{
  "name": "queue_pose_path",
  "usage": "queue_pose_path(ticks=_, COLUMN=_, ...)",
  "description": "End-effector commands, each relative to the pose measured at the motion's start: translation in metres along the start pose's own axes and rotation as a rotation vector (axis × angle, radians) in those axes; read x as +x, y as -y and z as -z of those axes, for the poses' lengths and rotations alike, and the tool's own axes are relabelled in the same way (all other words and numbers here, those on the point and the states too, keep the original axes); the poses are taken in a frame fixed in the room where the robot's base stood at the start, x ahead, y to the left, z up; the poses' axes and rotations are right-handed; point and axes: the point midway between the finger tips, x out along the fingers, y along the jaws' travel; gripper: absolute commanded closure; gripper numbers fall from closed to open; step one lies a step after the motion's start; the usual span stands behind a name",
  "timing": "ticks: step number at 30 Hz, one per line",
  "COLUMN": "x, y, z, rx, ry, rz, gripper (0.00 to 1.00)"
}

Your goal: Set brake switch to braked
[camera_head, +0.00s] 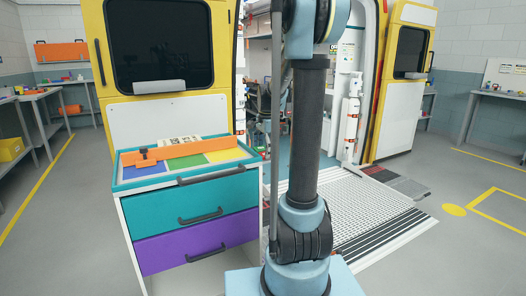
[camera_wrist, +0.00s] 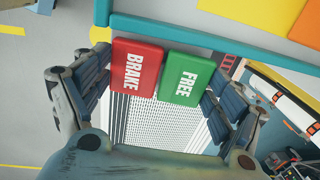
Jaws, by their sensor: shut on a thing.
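The brake switch shows in the wrist view as a red plate marked BRAKE (camera_wrist: 137,68) and a green plate marked FREE (camera_wrist: 186,78), side by side with a narrow gap between them. My gripper (camera_wrist: 158,95) has one dark, ribbed finger at the left of the red plate and one at the right of the green plate. It is shut on the switch across both plates. Their lower ends and the exact finger contact are partly hidden. In the head view the gripper and switch are not seen; my arm stands in the middle.
A drawer cart with a teal top edge (camera_head: 190,180) stands left of my arm, carrying an orange tool (camera_head: 180,151). The cart's teal rim crosses the wrist view (camera_wrist: 225,38). A ribbed ramp (camera_head: 360,210) leads to the yellow vehicle (camera_head: 160,50).

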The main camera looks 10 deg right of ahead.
Motion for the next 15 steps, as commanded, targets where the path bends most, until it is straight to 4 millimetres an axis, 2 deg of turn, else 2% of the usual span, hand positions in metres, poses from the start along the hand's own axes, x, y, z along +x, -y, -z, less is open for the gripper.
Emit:
queue_pose_path(ticks=6, x=-0.0002, y=-0.0009, z=0.0000, rx=0.000, ry=0.000, rz=0.083, gripper=0.37)
queue_pose_path(ticks=15, x=-0.0005, y=-0.0006, z=-0.0001, rx=0.000, ry=0.000, rz=0.092, gripper=0.37)
